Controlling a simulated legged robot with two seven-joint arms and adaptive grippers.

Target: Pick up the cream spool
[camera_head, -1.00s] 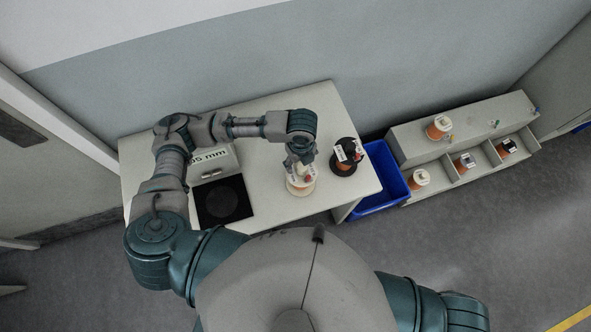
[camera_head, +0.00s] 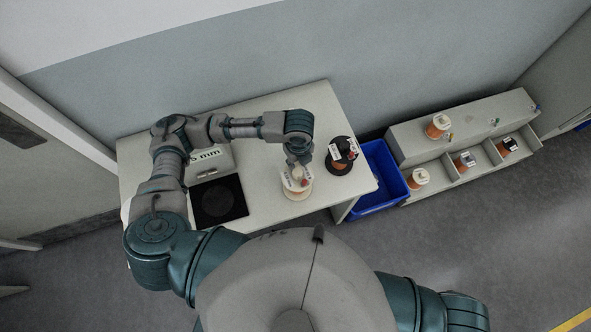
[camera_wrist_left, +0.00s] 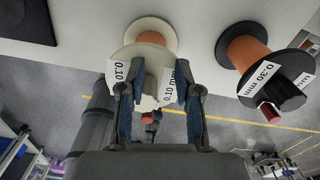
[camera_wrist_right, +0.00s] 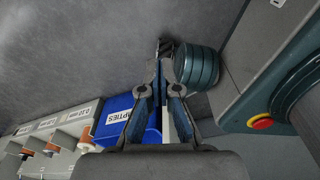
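The cream spool (camera_head: 298,192) stands on the table near its front edge, with copper-coloured wire and 0.10 labels; in the left wrist view its cream flange (camera_wrist_left: 150,28) shows beyond my fingers. My left gripper (camera_head: 297,165) is over it, pointing down. In the left wrist view the fingers of the left gripper (camera_wrist_left: 160,75) are spread on either side of the spool's upper part, with a gap between them; contact cannot be made out. My right gripper (camera_wrist_right: 160,58) hangs away from the table, its fingertips together and empty.
A black spool (camera_head: 341,163) labelled 0.30 mm stands close right of the cream one. A black square plate (camera_head: 232,190) lies left. A blue bin (camera_head: 375,205) stands right of the table, then a grey rack (camera_head: 408,137) with several spools.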

